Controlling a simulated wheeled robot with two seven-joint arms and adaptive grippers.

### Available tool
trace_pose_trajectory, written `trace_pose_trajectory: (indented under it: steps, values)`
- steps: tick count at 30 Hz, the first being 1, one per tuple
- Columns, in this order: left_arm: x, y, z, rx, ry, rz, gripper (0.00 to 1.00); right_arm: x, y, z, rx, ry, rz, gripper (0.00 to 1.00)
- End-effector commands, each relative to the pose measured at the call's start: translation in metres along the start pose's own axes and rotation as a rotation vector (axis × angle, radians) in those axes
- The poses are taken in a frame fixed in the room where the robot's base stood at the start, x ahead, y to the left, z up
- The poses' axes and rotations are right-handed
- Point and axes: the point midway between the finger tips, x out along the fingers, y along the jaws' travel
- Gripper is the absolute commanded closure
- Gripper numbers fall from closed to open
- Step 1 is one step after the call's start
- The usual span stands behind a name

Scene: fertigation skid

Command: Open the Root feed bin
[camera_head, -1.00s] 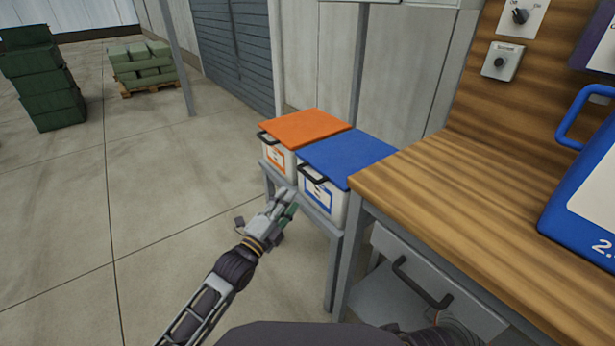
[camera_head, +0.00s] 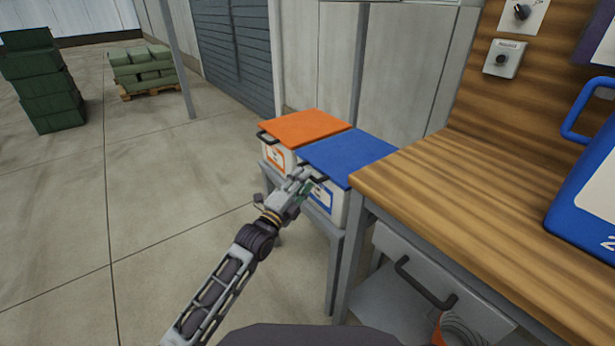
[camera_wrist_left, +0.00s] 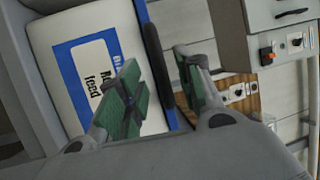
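The Root feed bin (camera_head: 331,203) is a white box with a blue lid (camera_head: 347,157) and a blue-bordered label. It stands on a grey stand beside the workbench, its lid shut. In the left wrist view the bin (camera_wrist_left: 85,20) shows its label (camera_wrist_left: 90,75), partly hidden by a finger so that "feed" reads clearly. My left gripper (camera_head: 300,184) is at the bin's front, by the lid handle. In the left wrist view my left gripper (camera_wrist_left: 157,72) is open, with the dark handle (camera_wrist_left: 153,50) between its green-padded fingers. My right gripper is out of view.
An orange-lidded bin (camera_head: 303,128) stands directly beside the blue one. The wooden workbench (camera_head: 460,205) is close on the right, with a handled drawer (camera_head: 424,282) below and a blue container (camera_head: 590,195) on top. Open floor (camera_head: 165,190) lies to the left.

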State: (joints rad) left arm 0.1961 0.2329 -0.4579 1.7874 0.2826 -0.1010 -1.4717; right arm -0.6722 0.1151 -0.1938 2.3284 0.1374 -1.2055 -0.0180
Motion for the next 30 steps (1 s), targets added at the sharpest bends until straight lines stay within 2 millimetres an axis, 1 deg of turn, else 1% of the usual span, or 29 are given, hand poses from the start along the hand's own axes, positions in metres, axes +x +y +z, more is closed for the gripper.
trace_pose_trajectory:
  steps: [1, 3, 12, 16, 25, 26, 30]
  values:
    - [0.005, 0.0, 0.0, 0.001, 0.001, -0.002, 0.65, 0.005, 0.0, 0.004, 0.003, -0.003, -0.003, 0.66]
    - [0.011, 0.0, 0.0, 0.001, 0.0, -0.002, 0.65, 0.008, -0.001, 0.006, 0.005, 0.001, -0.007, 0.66]
    - [0.031, 0.0, 0.0, 0.001, 0.0, -0.001, 0.65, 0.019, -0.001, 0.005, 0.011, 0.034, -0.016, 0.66]
    - [0.034, 0.0, 0.0, 0.0, 0.0, 0.0, 0.65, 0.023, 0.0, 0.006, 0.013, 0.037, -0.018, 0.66]
    - [0.035, -0.001, 0.0, 0.0, 0.0, 0.0, 0.65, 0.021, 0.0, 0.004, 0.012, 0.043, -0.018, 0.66]
    - [0.035, -0.001, 0.0, 0.0, 0.0, 0.0, 0.66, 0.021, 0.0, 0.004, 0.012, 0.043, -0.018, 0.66]
    - [0.035, -0.001, 0.0, 0.0, 0.0, -0.001, 0.84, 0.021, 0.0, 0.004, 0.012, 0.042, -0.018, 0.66]
